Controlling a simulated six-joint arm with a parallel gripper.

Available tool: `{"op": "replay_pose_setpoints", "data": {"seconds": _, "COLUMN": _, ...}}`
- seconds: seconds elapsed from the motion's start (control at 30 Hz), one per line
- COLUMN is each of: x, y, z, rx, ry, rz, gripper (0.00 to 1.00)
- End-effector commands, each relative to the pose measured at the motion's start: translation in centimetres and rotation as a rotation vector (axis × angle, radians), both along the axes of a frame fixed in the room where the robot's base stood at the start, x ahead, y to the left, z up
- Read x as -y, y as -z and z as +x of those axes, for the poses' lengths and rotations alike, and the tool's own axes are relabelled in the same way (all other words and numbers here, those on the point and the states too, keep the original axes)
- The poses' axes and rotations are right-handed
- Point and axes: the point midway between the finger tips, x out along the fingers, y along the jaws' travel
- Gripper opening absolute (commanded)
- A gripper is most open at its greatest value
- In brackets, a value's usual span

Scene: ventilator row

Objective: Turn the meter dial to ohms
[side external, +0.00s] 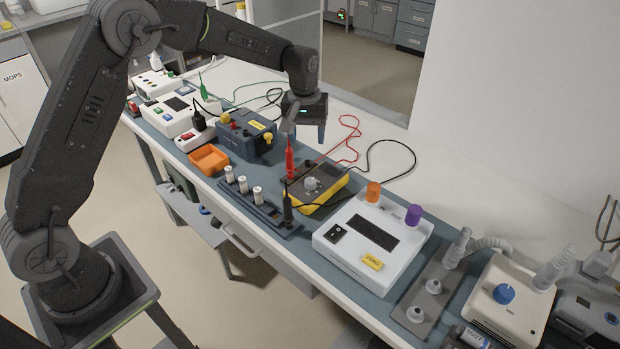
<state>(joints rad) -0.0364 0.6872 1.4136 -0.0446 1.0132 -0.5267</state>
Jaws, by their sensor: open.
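The meter (325,194) is a yellow-edged, dark-faced box lying on the blue bench mat in the middle of the side external view. Its grey dial (312,183) sits on the top face; its markings are too small to read. My gripper (306,136) is above and behind the meter, fingers pointing down, apart from the dial. It is open, with nothing between its fingers. A red probe (290,160) stands upright at the meter's left, and a black probe (287,205) stands at its front left corner.
A white device (350,262) with orange and purple knobs stands right of the meter. A dark rack (262,212) with white-topped pieces is at the front left. An orange tray (208,159) and a dark blue box (258,143) stand farther left. Red and black leads (392,141) loop behind the meter.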

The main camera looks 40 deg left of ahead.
Motion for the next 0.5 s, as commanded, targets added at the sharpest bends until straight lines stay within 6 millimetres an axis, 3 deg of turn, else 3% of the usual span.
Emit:
{"op": "replay_pose_setpoints", "data": {"seconds": 0.27, "x": 0.1, "y": 3.0, "z": 0.2, "rx": -0.008, "ry": -0.007, "rz": -0.002, "gripper": 0.58}}
{"op": "replay_pose_setpoints", "data": {"seconds": 0.5, "x": 0.3, "y": 8.0, "z": 0.3, "rx": -0.010, "ry": -0.005, "rz": -0.002, "gripper": 0.58}}
